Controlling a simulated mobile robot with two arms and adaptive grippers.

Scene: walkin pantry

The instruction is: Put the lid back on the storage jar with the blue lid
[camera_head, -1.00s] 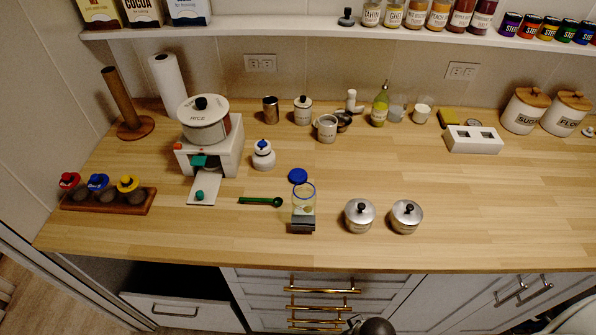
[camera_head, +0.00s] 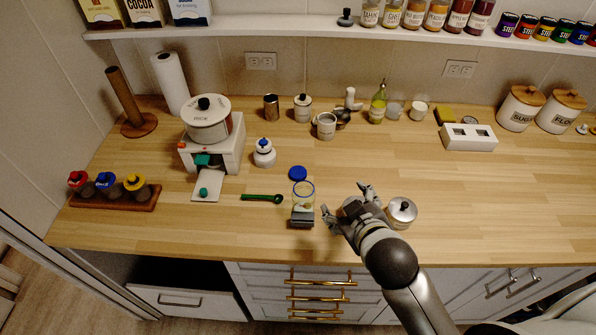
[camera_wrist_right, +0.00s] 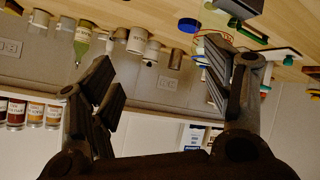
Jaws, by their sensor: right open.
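The storage jar (camera_head: 303,203) is clear with a blue rim and stands open near the front middle of the counter. Its blue lid (camera_head: 298,173) lies on the counter just behind it, apart from it; a blue disc that looks like this lid shows at the top of the right wrist view (camera_wrist_right: 188,25). My right gripper (camera_head: 346,200) is open and empty, just right of the jar, above the counter. Its spread fingers also show in the right wrist view (camera_wrist_right: 160,80). My left gripper is not in view.
A grey block (camera_head: 301,217) sits at the jar's front. A green spoon (camera_head: 262,198) lies to its left. A lidded metal pot (camera_head: 401,212) stands right of my gripper. A white sugar-bowl-like jar (camera_head: 264,153) stands behind left. The counter's right front is clear.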

